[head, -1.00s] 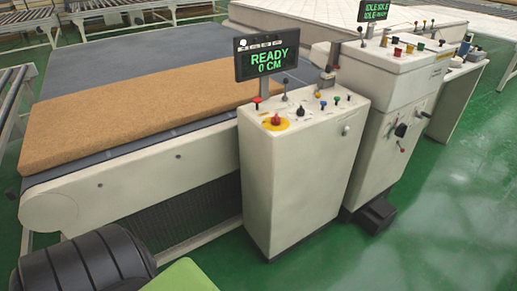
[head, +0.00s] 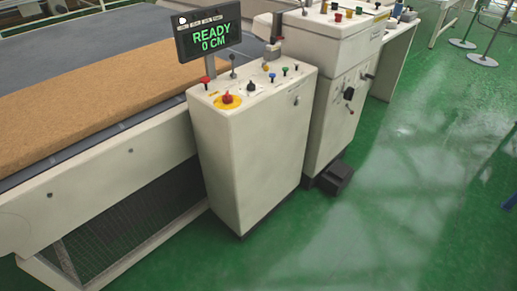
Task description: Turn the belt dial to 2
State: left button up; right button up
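A white control cabinet (head: 244,152) stands in the middle of the head view. On its sloped top are a red emergency button on a yellow disc (head: 228,101), a black knob (head: 251,88) and several small coloured buttons. Which of these is the belt dial, and its setting, I cannot tell. A lever (head: 233,66) stands behind them. The display (head: 208,33) above the cabinet reads "READY 0 CM" in green. Neither of my grippers is in view.
A conveyor (head: 118,163) with a brown mattress slab (head: 85,95) runs along the left. A second, taller control cabinet (head: 333,95) stands behind, with handles on its front and a black box (head: 335,178) at its foot. Green floor (head: 410,215) is open at the right.

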aim_at(251, 86)
jog(key=i+j, duration=0.4)
jog(key=i+j+z, duration=0.15)
jog(key=z, duration=0.2)
jog(key=i+j+z, duration=0.15)
jog(key=j+z, duration=0.2)
jog(key=i+j+z, duration=0.1)
jog(key=j+z, duration=0.25)
jog(key=z, duration=0.25)
